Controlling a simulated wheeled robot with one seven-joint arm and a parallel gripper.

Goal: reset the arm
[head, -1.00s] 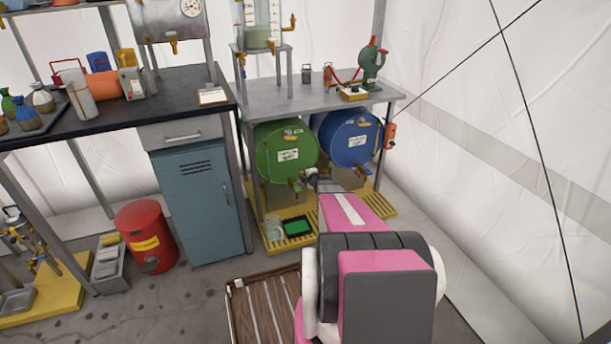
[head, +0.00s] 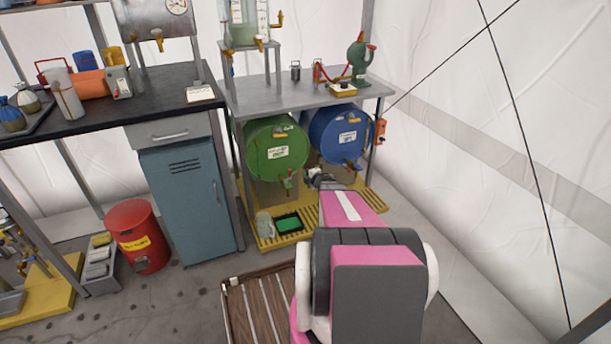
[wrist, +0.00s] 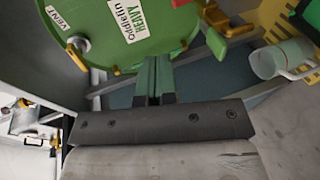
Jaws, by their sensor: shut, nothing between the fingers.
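My arm reaches forward from the bottom of the head view, with my gripper (head: 324,181) at its far end, low in front of the gap between the green drum (head: 276,152) and the blue drum (head: 340,136). In the wrist view my gripper (wrist: 154,80) has its fingers together with nothing between them. The green drum (wrist: 130,30) fills the top of that view, with its labels and a yellow fitting close by. I cannot tell the exact gap between fingertips and drum; no contact is clear.
A metal bench (head: 300,95) stands over the drums. A blue cabinet (head: 188,200) and red bin (head: 137,238) stand left. A wooden pallet (head: 258,310) lies near me. White tent wall is right.

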